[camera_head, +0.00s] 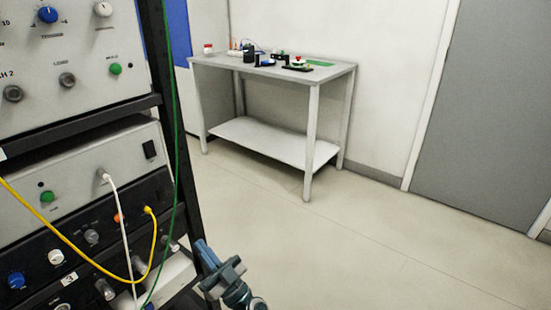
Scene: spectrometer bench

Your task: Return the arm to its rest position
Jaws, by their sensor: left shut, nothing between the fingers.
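My left gripper (211,257) shows at the bottom of the head view, just right of the instrument rack's lower front corner. It is shut, with nothing seen between its fingers. Its fingers point up and left, near the rack's dark upright post; I cannot tell whether they touch it. Only the gripper and a short piece of my arm behind it show; the rest is cut off by the bottom edge. My right gripper is not in view.
The instrument rack (182,150) fills the left side, with knobs and yellow (75,246), white (119,215) and green cables hanging in front. A grey table (335,72) with small devices stands at the back wall. A grey door (488,110) is at right. The floor between is clear.

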